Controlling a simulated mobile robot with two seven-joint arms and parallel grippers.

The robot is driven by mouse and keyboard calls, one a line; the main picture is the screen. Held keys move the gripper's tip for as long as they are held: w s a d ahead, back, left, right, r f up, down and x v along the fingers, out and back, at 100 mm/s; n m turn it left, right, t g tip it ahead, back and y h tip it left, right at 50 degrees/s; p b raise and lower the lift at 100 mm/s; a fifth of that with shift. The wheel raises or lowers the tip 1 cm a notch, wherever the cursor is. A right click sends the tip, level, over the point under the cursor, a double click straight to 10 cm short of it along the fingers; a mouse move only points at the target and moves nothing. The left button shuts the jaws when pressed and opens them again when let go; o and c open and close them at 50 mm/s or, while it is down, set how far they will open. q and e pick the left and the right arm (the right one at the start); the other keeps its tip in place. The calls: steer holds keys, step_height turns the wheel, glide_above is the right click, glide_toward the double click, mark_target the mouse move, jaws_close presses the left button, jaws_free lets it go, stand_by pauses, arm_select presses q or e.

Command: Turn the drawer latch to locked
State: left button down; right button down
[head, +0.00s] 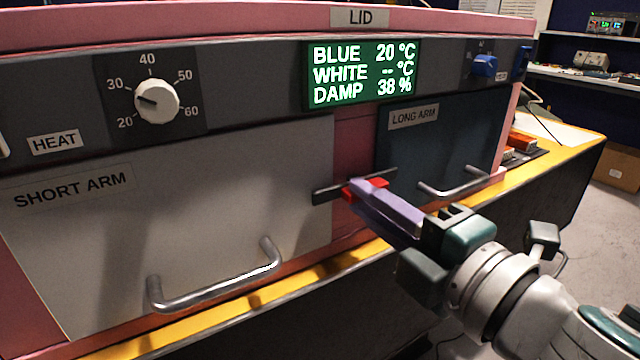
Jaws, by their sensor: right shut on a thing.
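The drawer latch (326,195) is a dark bar on the pink divider between two drawer fronts. It lies roughly level, its left end over the white SHORT ARM drawer (200,200) and its right end over the blue-grey LONG ARM drawer (440,145). My right gripper (365,189) comes in from the lower right and is shut on the middle of the latch. Red shows at its fingertips, on the end of pale purple fingers, which hide the latch's centre. Both drawers look closed. My left gripper is not in view.
Metal handles stick out from the SHORT ARM drawer (215,288) and the LONG ARM drawer (455,190). Above are a HEAT knob (157,101), a green display (362,73) and a blue switch (484,65). A yellow ledge (190,325) runs below the drawers.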

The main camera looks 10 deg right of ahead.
steer(key=c, duration=0.9)
jaws_free()
steer(key=b+v, duration=0.1)
steer(key=v, duration=0.9)
